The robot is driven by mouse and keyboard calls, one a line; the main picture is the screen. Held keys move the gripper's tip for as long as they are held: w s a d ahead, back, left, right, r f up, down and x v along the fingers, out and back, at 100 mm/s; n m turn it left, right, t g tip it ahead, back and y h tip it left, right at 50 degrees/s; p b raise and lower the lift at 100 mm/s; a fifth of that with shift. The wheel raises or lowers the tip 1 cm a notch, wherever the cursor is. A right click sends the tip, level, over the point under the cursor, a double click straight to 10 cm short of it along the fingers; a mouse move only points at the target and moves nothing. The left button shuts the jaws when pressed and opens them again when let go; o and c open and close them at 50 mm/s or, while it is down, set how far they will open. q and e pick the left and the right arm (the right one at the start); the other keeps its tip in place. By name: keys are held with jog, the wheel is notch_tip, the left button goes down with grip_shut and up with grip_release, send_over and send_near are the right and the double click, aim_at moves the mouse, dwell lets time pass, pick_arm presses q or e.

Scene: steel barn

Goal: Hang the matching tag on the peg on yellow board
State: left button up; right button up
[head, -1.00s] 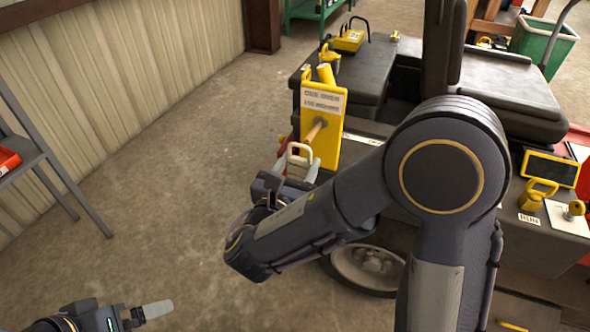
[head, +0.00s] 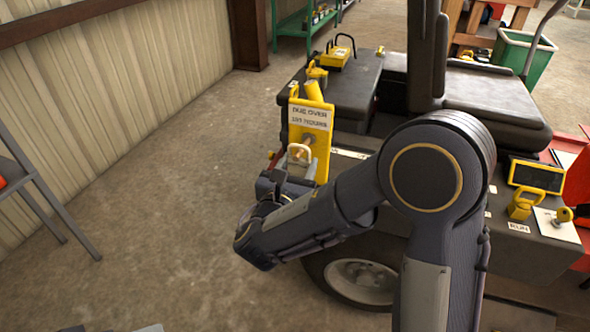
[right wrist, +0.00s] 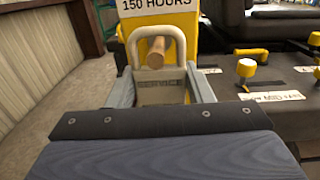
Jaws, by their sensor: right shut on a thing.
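The yellow board (head: 322,150) stands upright at the machine's near left corner, with a label (head: 310,117) reading "DUE OVER" and an hours figure; the right wrist view shows "150 HOURS". A wooden peg (right wrist: 156,54) sticks out of the board toward me. My right gripper (head: 300,174) is shut on a pale tag (right wrist: 160,92) marked "SERVICE", held upright in front of the board. The tag's cream loop (right wrist: 134,45) frames the peg in the right wrist view; I cannot tell whether the peg passes through it. Only slivers of my left gripper (head: 150,328) show at the bottom edge.
A yellow lockbox-like case (head: 340,53) sits on the machine's dark top. A grey shelf frame (head: 45,190) stands at left. The floor between is clear.

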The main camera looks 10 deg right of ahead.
jog(key=shift+x, duration=1.2)
jog(key=shift+w+d+f, duration=0.2)
jog(key=shift+w+f, duration=0.05)
jog(key=shift+f, duration=0.15)
jog(key=o, duration=1.4)
jog(key=shift+b+v, duration=0.4)
jog(key=shift+v, duration=4.1)
